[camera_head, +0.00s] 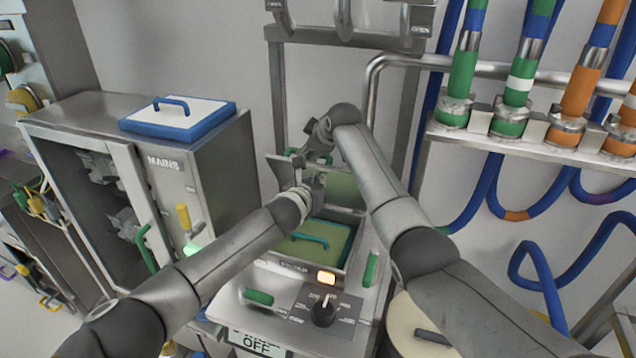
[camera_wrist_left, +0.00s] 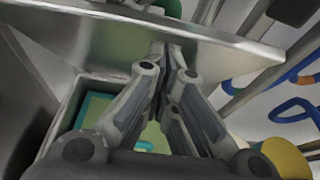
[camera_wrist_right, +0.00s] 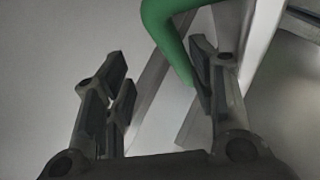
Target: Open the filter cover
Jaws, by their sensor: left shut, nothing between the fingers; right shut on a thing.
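The filter cover (camera_head: 281,172) is a grey metal plate, tilted up above the open filter box, partly hidden by my arms. It spans the top of the left wrist view (camera_wrist_left: 100,38). Its green handle (camera_wrist_right: 172,40) shows in the right wrist view, against the right-hand finger. My right gripper (camera_head: 318,140) is at this handle and shut on it; its fingers (camera_wrist_right: 160,85) look well apart. My left gripper (camera_head: 314,184) is shut and empty, its tips (camera_wrist_left: 172,50) close to the plate's underside; contact is unclear. A green filter (camera_head: 328,233) with a teal handle lies in the box.
A panel with a black knob (camera_head: 324,311) and a lit orange button (camera_head: 326,278) is in front of the box. A metal cabinet (camera_head: 205,170) with a blue-rimmed lid (camera_head: 180,116) stands left. Blue hoses (camera_head: 545,205) and pipes are on the right.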

